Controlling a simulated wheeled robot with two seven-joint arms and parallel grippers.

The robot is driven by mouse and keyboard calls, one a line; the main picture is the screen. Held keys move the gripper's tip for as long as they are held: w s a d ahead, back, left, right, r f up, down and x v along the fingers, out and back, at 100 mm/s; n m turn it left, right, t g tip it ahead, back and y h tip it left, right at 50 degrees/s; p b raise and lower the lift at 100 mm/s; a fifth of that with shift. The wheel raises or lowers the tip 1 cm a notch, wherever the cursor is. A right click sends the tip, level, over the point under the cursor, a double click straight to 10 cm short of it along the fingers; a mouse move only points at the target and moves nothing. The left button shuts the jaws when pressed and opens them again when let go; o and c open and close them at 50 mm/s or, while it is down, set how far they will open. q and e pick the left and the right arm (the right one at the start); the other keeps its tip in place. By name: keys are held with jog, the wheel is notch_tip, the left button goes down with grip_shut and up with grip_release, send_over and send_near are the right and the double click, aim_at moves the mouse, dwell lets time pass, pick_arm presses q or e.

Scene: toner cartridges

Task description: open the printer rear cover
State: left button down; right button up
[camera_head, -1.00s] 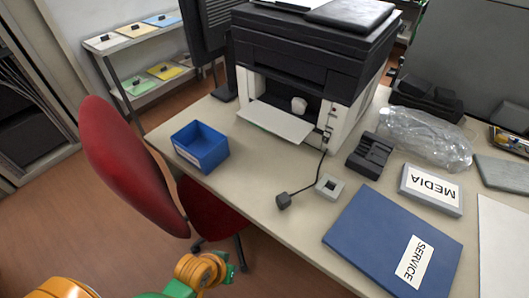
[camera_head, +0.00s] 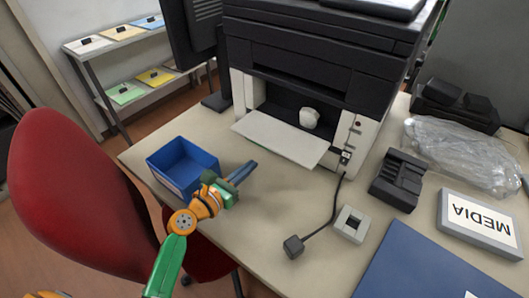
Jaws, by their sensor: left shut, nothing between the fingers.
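The printer (camera_head: 320,60) stands on the desk at the top middle, black above and white below. Its front side faces me, with an open bay and a white flap (camera_head: 281,137) folded out. A whitish rounded object (camera_head: 309,117) sits inside the bay. A rear cover cannot be made out from here. My left gripper (camera_head: 249,170) is shut and empty, over the desk just right of the blue bin and in front of the flap, apart from the printer. My right gripper is not in view.
The blue bin (camera_head: 165,158) stands on the desk's left side. A cable with a dark plug (camera_head: 293,246) lies in front of the printer beside a small grey block (camera_head: 351,224). A red chair (camera_head: 70,190) is at left. A black holder (camera_head: 397,180) and MEDIA box (camera_head: 480,222) are at right.

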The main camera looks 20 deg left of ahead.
aim_at(278, 141)
pick_arm(q)
jog(key=shift+w+d, duration=0.5)
jog(key=shift+w, duration=0.15)
jog(key=x, duration=0.3)
jog(key=b+x, duration=0.1)
jog(key=x, duration=0.1)
jog(key=shift+a+f, duration=0.35)
jog(key=shift+w+d, duration=0.3)
jog(key=shift+w, duration=0.15)
jog(key=shift+r, duration=0.15)
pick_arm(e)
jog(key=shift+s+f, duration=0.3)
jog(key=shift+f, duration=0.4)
